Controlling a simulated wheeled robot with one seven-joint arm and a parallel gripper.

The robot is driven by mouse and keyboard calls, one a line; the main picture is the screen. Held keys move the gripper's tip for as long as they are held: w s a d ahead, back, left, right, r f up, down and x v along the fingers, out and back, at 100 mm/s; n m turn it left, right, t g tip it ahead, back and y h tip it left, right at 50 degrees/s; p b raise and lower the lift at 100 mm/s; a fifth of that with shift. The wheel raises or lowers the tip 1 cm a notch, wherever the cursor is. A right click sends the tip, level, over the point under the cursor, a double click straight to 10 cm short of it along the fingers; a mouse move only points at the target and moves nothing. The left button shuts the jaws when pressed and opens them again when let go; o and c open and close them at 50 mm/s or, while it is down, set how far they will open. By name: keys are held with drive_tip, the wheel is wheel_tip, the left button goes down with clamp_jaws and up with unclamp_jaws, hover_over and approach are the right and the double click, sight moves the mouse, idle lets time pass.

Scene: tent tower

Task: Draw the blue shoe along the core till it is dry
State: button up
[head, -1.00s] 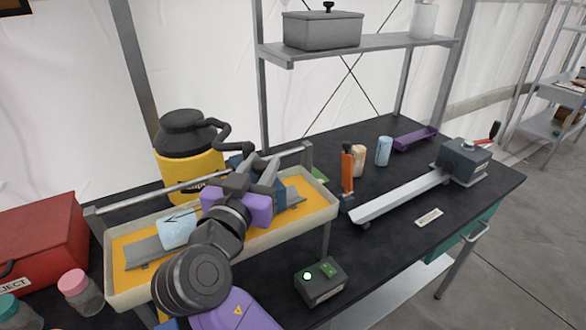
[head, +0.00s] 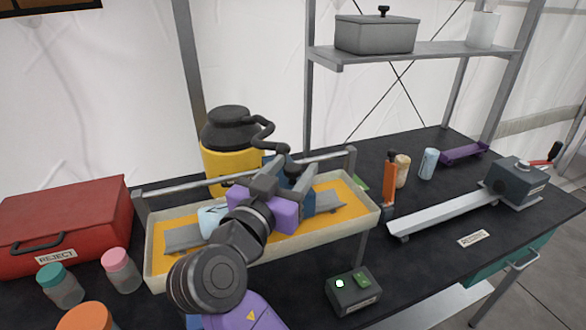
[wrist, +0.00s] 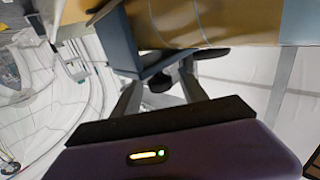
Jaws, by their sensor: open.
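A dark blue block, likely the blue shoe (head: 325,199), is at the right half of the tray (head: 362,222), partly hidden behind my gripper. A pale blue core (head: 209,219) with a dark mark lies in the tray on a grey support, its right part hidden by my arm. My gripper (head: 290,172) is over the tray, right of the visible core. In the wrist view the fingers (wrist: 160,88) are apart, with a blue-grey bracket (wrist: 120,42) close by the left finger. I cannot tell whether they touch it.
A yellow vacuum (head: 230,168) with a black hose stands behind the tray. A red reject box (head: 65,225) and lidded jars (head: 120,272) are left. A switch box (head: 353,292) is in front. A long metal rail (head: 450,214) and small cylinders (head: 428,164) are right.

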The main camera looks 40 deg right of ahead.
drive_tip(key=b+v, duration=0.1)
drive_tip(key=v, duration=0.6)
drive_tip(key=shift+a, duration=0.2)
idle(0.9)
